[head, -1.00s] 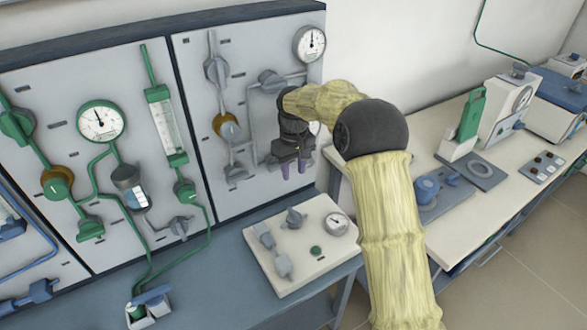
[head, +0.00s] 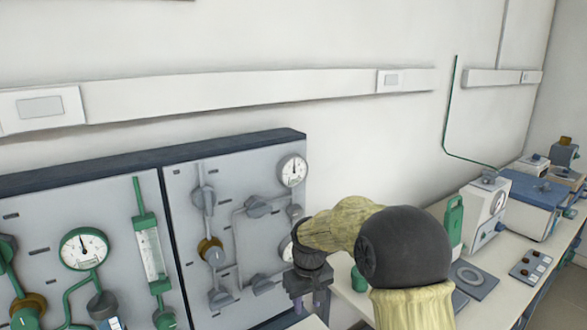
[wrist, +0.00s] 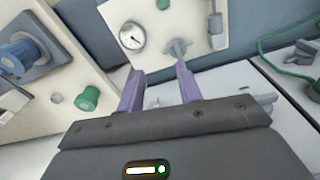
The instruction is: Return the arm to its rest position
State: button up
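My gripper (head: 308,302) hangs in front of the lower right of the grey valve panel (head: 235,165) in the head view, with my pale yellow sleeved arm behind it. In the wrist view my gripper (wrist: 160,88) shows two purple fingers spread apart with nothing between them. Beyond the fingertips is a pale board with a gauge (wrist: 132,37) and a grey valve (wrist: 177,48).
A green pipe line and gauge (head: 84,248) are on the panel at left. A bench at right holds a grey-white instrument (head: 485,212), a green bottle-like object (head: 453,222) and a blue box (head: 540,200). A white wall rail (head: 240,90) runs above.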

jog(key=s+d+m+p, duration=0.1)
jog(key=s+d, duration=0.3)
jog(key=s, duration=0.3)
jog(key=s+d+r+m+t+p, duration=0.1)
jog(key=s+d+m, duration=0.1)
jog(key=s+d, duration=0.2)
jog(key=s+d+r+m+p, duration=0.1)
jog(key=s+d, duration=0.3)
jog(key=s, duration=0.6)
jog(key=shift+r+m+t, duration=0.25)
jog(key=shift+m+t, duration=0.15)
jog(key=shift+m, duration=0.2)
